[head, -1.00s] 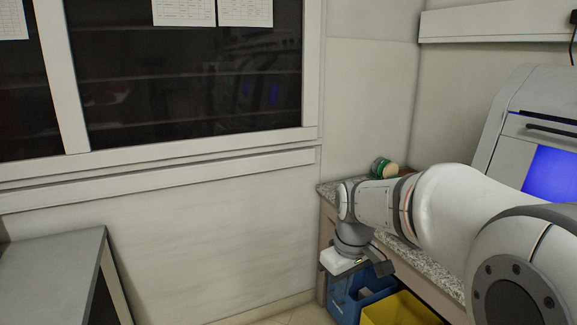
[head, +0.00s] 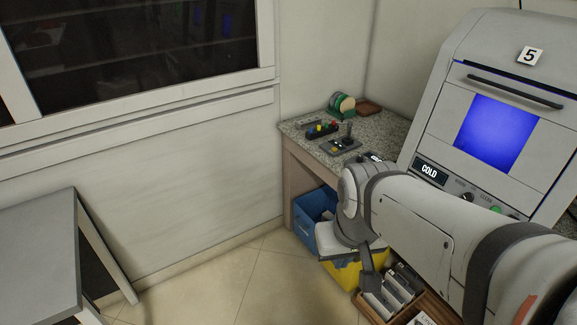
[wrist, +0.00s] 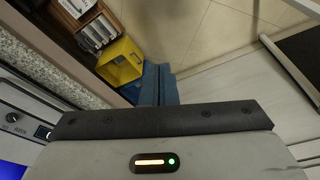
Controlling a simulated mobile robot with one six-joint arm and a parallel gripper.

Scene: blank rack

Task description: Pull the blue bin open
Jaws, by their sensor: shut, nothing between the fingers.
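The blue bin (head: 308,222) stands on the floor under the left end of the counter. My wrist hides part of its right side in the head view. In the wrist view, blue surfaces of it (wrist: 168,84) show just above the dark bar of my gripper. My gripper (head: 370,284) is beside and in front of the blue bin, over the yellow bin, shut and empty. Its fingertips are hard to make out, and I cannot tell whether it touches either bin.
The yellow bin (head: 352,276) is right of the blue one, then a wooden tray (head: 396,304) with grey items. A grey table (head: 50,240) stands left. The tiled floor (head: 230,275) between is clear.

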